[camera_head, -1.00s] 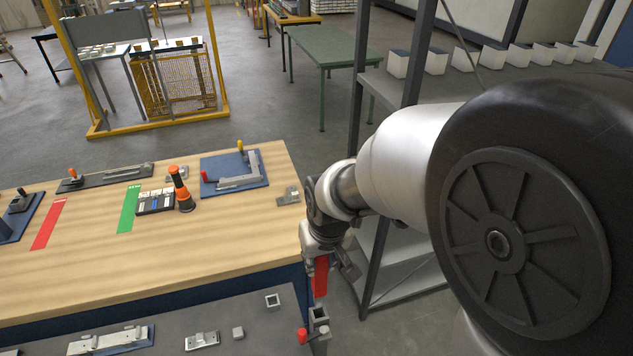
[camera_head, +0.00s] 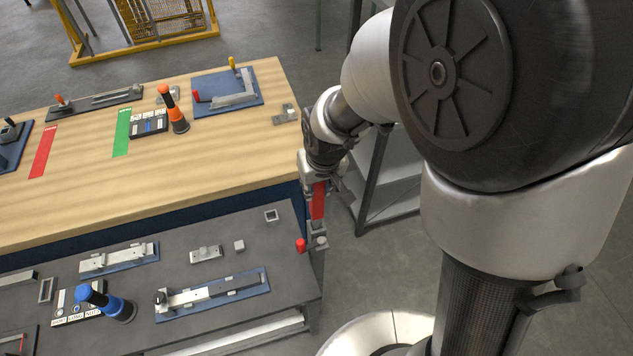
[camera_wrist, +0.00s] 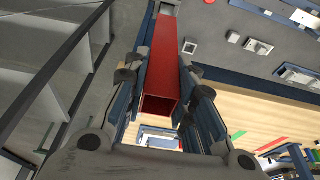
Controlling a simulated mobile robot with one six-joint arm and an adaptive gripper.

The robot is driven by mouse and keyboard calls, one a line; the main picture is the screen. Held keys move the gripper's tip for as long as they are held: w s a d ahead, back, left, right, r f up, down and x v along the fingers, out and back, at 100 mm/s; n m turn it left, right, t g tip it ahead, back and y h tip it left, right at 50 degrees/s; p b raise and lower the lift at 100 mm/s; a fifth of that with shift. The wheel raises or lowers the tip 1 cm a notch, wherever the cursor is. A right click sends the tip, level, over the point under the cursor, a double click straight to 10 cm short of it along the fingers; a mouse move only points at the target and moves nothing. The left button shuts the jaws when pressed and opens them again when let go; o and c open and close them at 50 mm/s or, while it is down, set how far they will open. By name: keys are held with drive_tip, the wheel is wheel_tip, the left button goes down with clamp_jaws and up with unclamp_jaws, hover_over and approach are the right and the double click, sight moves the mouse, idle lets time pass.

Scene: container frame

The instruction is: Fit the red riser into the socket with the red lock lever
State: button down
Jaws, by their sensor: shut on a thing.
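The red riser (camera_head: 318,202) is a square red tube held upright below my gripper (camera_head: 320,176). My gripper is shut on it; in the wrist view both fingers press its sides and the riser (camera_wrist: 166,65) runs away from the camera with its open near end showing. The grey socket (camera_head: 318,240) stands at the right end of the dark bench, with the red lock lever (camera_head: 300,245) on its left. The riser's lower end is right over the socket; I cannot tell whether it touches or enters it. In the wrist view part of the socket (camera_wrist: 169,7) shows past the riser's far end.
The dark bench (camera_head: 225,222) carries blue-based fixtures, small grey blocks and a blue-handled post (camera_head: 115,305). The wooden table (camera_head: 190,165) behind holds an orange post (camera_head: 175,112) and an angle fixture (camera_head: 228,88). A grey shelf (camera_head: 392,170) stands right of my gripper.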

drive_tip(key=c, duration=1.3)
unclamp_jaws()
drive_tip(key=shift+f, duration=0.1)
drive_tip(key=a+p+v, duration=0.1)
drive_tip(key=p+v, duration=0.1)
drive_tip(key=v, duration=1.1)
drive_tip(key=s+d+r+m, duration=0.1)
drive_tip(key=s+d+r, duration=0.1)
drive_tip(key=s+d, duration=0.2)
drive_tip(key=s+d+r+m+t, duration=0.1)
drive_tip(key=s+d+r, duration=0.1)
drive_tip(key=s+d, duration=0.2)
drive_tip(key=s+d+r+m, duration=0.1)
drive_tip(key=s+d+r, duration=0.2)
drive_tip(key=s, duration=0.5)
drive_tip(key=shift+s+d+r+t+h, duration=0.15)
drive_tip(key=shift+d+t+h, duration=0.2)
drive_tip(key=shift+d, duration=0.5)
